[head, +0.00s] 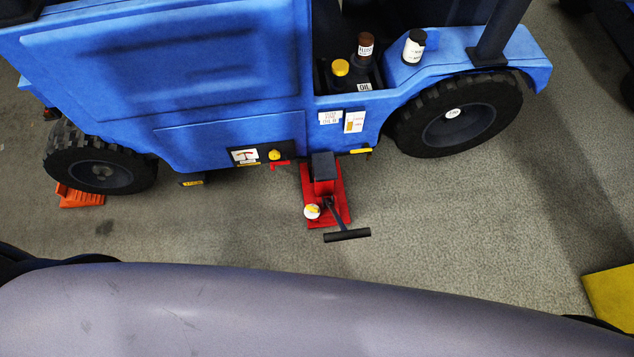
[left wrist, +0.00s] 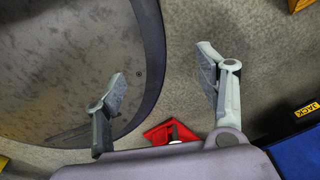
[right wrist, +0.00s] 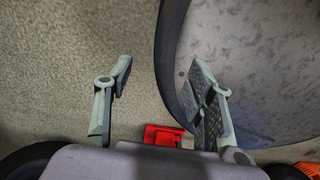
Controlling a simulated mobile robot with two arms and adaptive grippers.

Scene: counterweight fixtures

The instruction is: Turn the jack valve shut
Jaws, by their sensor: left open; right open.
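The red jack (head: 340,200) stands on the floor at the near side of a blue vehicle, with a dark lifting head and a black T-handle (head: 347,235). A small white and yellow round knob (head: 312,211), seemingly the jack valve, sits on the left side of its base. My left gripper (left wrist: 161,66) is open and empty; part of a red thing (left wrist: 158,134), likely the jack, shows beyond it. My right gripper (right wrist: 161,62) is open and empty; a red piece (right wrist: 160,136) shows at the lower edge of its view. Neither gripper shows in the head view.
The blue vehicle (head: 225,115) has black tyres (head: 458,113) and carries several bottles. A gauge panel (head: 245,155) and labels are on its side. An orange wedge (head: 80,196) lies at the left tyre. A yellow block (head: 612,297) is at right. Floor right of the jack is clear.

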